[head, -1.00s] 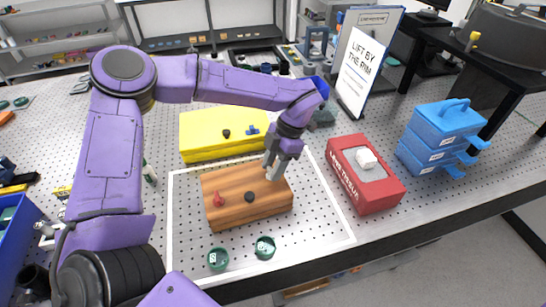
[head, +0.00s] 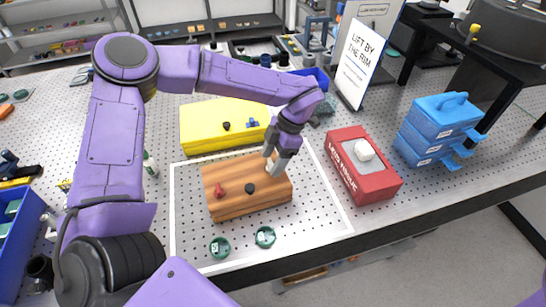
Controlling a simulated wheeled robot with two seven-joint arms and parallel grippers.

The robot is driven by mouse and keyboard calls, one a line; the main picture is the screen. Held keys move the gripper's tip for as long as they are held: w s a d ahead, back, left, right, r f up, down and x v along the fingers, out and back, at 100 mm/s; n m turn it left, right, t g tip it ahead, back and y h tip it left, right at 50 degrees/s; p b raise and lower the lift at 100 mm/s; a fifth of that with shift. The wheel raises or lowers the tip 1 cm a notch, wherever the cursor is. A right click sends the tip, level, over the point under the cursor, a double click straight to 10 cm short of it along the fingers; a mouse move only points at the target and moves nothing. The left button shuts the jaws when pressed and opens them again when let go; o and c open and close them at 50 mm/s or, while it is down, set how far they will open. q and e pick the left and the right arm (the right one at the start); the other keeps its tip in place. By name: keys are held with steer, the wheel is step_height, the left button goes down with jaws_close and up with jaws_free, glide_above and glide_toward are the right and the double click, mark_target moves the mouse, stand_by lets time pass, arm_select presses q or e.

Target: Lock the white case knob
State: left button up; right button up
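A wooden case (head: 232,202) with a wood-grain top lies on the perforated table inside a white outline. A red knob (head: 221,188) and a black knob (head: 250,188) stand on its top. My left gripper (head: 271,165) points down at the right end of the case top, its fingertips at a small pale thing there. That may be the white knob, but the fingers mostly hide it. I cannot tell whether the fingers are closed on it. My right gripper is out of view.
A yellow case (head: 205,140) lies behind the wooden one. A red tissue box (head: 375,190) stands at right, with blue stacked drawers (head: 430,135) beyond and a sign (head: 358,60) behind. Two green round pieces (head: 220,247) lie in front, near the table edge.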

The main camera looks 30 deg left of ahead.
arm_select(q)
steer(key=shift+w+d+r, duration=0.1)
steer(key=shift+w+r, duration=0.1)
steer(key=shift+r, duration=0.2)
steer(key=b+v, duration=0.2)
steer(key=v, duration=0.7)
steer(key=shift+r, duration=0.3)
steer(key=shift+d, duration=0.1)
